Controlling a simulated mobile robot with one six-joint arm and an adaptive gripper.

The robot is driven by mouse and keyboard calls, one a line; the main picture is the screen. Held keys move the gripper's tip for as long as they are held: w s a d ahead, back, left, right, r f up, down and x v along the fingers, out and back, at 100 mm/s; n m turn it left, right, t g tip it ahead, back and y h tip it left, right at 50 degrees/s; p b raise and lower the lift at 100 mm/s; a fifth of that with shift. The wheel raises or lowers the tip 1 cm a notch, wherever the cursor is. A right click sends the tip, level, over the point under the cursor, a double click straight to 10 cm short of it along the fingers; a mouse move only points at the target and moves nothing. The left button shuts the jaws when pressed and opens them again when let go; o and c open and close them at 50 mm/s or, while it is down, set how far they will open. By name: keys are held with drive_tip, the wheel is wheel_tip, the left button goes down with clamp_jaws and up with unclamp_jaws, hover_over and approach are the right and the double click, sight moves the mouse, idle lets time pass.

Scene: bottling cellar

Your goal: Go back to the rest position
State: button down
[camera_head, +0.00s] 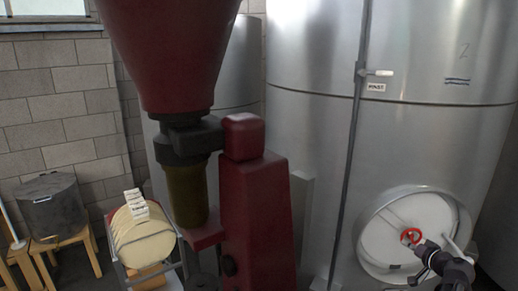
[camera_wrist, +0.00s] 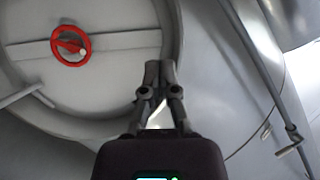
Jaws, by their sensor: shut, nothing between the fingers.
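My gripper (camera_wrist: 158,72) is shut and empty in the wrist view, with its fingertips together. It is in front of a large steel tank (camera_head: 320,150), near the round hatch (camera_wrist: 110,95) low on the tank's side. The red handwheel (camera_wrist: 70,46) on the hatch is to the upper left of my fingertips in the wrist view. In the head view my gripper (camera_head: 420,246) is at the lower right, close to the red handwheel (camera_head: 411,236). I cannot tell whether it touches the wheel or hatch in the head view; in the wrist view the fingertips lie apart from the wheel.
A dark red machine with a funnel (camera_head: 170,50) stands in the middle foreground. A rack of round pale plates (camera_head: 142,238) and a grey pot (camera_head: 50,205) on a wooden stool (camera_head: 85,240) are at the left. A thin pipe with a valve (camera_wrist: 290,135) runs beside the hatch.

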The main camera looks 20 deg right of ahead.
drive_tip(key=w+a+f+n+g+y, duration=0.2)
drive_tip(key=w+a+f, duration=0.1)
drive_tip(key=a, duration=0.6)
drive_tip(key=w+a+f+n+g+y, duration=0.1)
drive_tip(key=w+a+f+g, duration=0.2)
drive_tip(key=a, duration=0.6)
drive_tip(key=w+a+f+n+g+y, duration=0.2)
drive_tip(key=w+a+f, duration=0.1)
drive_tip(key=a, duration=0.6)
drive_tip(key=s+a+f+n+g+h, duration=0.2)
drive_tip(key=s+a+g, duration=0.1)
drive_tip(key=a, duration=0.8)
drive_tip(key=s+a+f+n+g+h, duration=0.1)
drive_tip(key=s+a+f+g+h, duration=0.1)
drive_tip(key=a, duration=1)
drive_tip(key=shift+s+f+n+g, duration=0.15)
drive_tip(key=shift+s+n+g, duration=0.3)
drive_tip(key=shift+g, duration=0.85)
drive_tip(key=shift+d, duration=0.1)
